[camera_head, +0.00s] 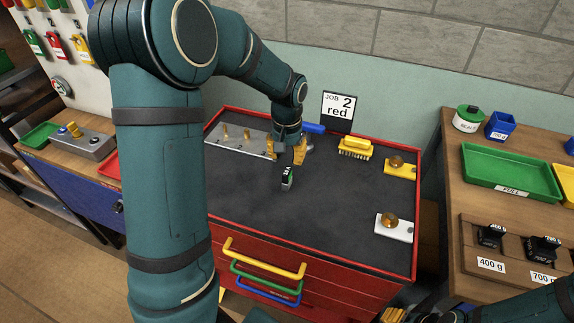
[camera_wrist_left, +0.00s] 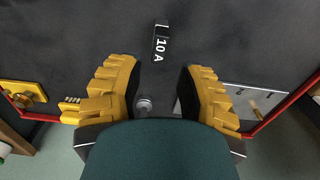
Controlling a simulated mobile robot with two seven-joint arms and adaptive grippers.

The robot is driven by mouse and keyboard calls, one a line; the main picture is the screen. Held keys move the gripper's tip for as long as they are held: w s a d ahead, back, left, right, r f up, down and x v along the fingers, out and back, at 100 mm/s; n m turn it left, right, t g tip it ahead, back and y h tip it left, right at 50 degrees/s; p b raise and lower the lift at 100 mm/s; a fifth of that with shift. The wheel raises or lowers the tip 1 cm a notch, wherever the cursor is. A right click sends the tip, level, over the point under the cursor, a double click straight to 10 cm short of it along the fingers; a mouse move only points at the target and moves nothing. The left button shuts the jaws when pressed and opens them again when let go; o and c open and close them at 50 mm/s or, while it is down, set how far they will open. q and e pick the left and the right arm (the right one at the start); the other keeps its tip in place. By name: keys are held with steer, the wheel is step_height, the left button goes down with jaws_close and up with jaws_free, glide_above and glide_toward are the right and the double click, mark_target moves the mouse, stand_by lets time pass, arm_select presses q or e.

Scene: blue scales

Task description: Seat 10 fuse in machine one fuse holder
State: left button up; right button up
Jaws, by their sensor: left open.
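A small black fuse with a white "10 A" label (camera_wrist_left: 160,44) lies on the dark top of the red workbench; it also shows in the head view (camera_head: 287,178). My left gripper (camera_head: 288,150) has yellow fingers and is over the bench, just behind the fuse. In the left wrist view its fingers (camera_wrist_left: 160,75) are spread wide, with the fuse beyond the tips and nothing gripped. Yellow parts at the bottom edge of the head view seem to be my right gripper (camera_head: 393,314), mostly cut off. I cannot identify the machine one fuse holder.
A grey plate with brass pegs (camera_head: 232,138) is at the bench's back left. A yellow brush (camera_head: 355,148), a yellow plate (camera_head: 401,168) and a white plate (camera_head: 394,227) with round knobs are at the right. A "JOB 2 red" sign (camera_head: 338,106) stands behind. The front middle is clear.

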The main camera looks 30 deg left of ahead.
mark_target(287, 170)
arm_select(q)
step_height(287, 170, up, 4)
steer(key=shift+f+p, duration=0.15)
steer(key=shift+p, duration=0.15)
steer(key=o, duration=0.6)
steer(key=shift+r, duration=0.2)
steer(key=shift+o, duration=0.7)
steer(key=shift+r, duration=0.1)
steer(key=f+n, duration=0.2)
steer(key=n, duration=0.4)
steer(key=f+n+b, duration=0.1)
steer(key=f+n, duration=0.1)
steer(key=n, duration=0.4)
steer(key=f+n+b, duration=0.1)
steer(key=f+n, duration=0.1)
steer(key=n, duration=0.4)
steer(key=shift+w+d+f, duration=0.15)
steer(key=shift+d+f, duration=0.05)
steer(key=shift+f, duration=0.1)
steer(key=f, duration=0.3)
steer(key=f+b, duration=0.1)
steer(key=shift+a+f, duration=0.2)
steer(key=shift+a, duration=0.05)
steer(key=shift+f, duration=0.4)
